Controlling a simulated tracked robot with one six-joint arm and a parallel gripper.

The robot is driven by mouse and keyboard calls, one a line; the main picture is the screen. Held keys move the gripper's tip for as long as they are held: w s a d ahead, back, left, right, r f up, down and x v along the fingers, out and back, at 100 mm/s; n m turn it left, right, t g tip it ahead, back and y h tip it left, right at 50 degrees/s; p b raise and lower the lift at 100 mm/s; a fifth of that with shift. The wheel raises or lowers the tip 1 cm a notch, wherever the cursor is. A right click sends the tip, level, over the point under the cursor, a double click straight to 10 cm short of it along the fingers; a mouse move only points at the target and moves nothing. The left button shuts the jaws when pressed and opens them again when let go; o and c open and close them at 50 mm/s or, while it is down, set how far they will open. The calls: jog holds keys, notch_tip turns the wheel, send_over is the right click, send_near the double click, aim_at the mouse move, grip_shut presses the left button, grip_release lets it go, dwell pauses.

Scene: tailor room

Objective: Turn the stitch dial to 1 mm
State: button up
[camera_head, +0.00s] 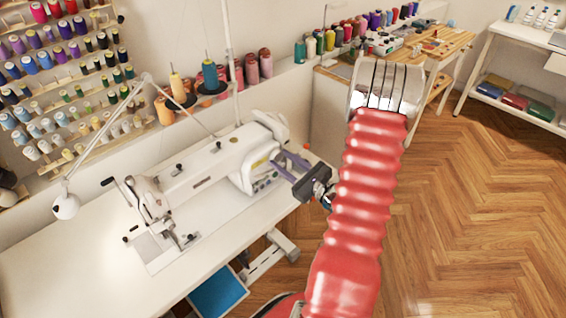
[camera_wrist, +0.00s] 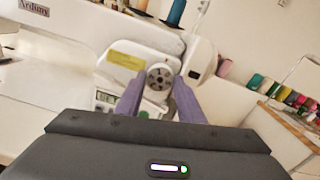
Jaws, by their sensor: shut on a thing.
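A white sewing machine (camera_head: 205,170) stands on a white table. Its round grey stitch dial (camera_wrist: 160,77) shows in the wrist view on the machine's right end, with dark marks on its face; I cannot read its setting. My gripper (camera_wrist: 158,90) has two purple fingers, one on each side of the dial, shut on it. In the head view my gripper (camera_head: 284,165) reaches the machine's right end from the right and hides the dial. A small display (camera_wrist: 105,97) and a yellow label (camera_wrist: 126,61) sit left of the dial.
The white sewing table (camera_head: 60,265) has free room in front of the machine. Thread cones (camera_head: 208,76) stand behind it, and a spool rack (camera_head: 70,80) hangs at the left. A thin lamp arm (camera_head: 100,165) stands left of the machine. A wooden table (camera_head: 440,48) stands farther back.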

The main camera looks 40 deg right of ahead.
jog(key=shift+m, duration=2.6)
jog(key=o, duration=1.1)
jog(key=shift+c, duration=0.2)
jog(key=shift+s, duration=0.1)
jog(key=s, duration=1.3)
jog(key=shift+s+d, duration=0.2)
jog(key=shift+s, duration=0.1)
jog(key=shift+f, duration=0.15)
